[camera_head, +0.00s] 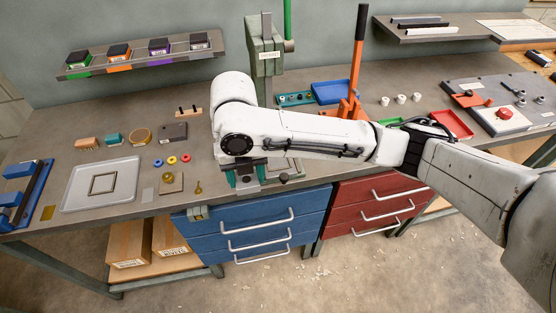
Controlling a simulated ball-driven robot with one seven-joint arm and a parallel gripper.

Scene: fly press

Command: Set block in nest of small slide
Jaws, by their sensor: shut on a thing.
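My gripper (247,174) points down below my wrist at the front of the fly press (264,60). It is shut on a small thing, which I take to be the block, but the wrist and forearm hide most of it. Teal and grey parts show around the fingertips, close above or at the bench's front edge; I cannot tell which belong to the small slide. The slide's nest is not clearly visible, and I cannot tell whether the held piece touches it.
The orange lever (358,60) stands upright behind my forearm. A grey tray (75,195) with a square frame lies at the left, near several small parts. A blue tray (332,92) and a red tray (455,124) lie further right. Blue drawers (250,222) sit under the bench.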

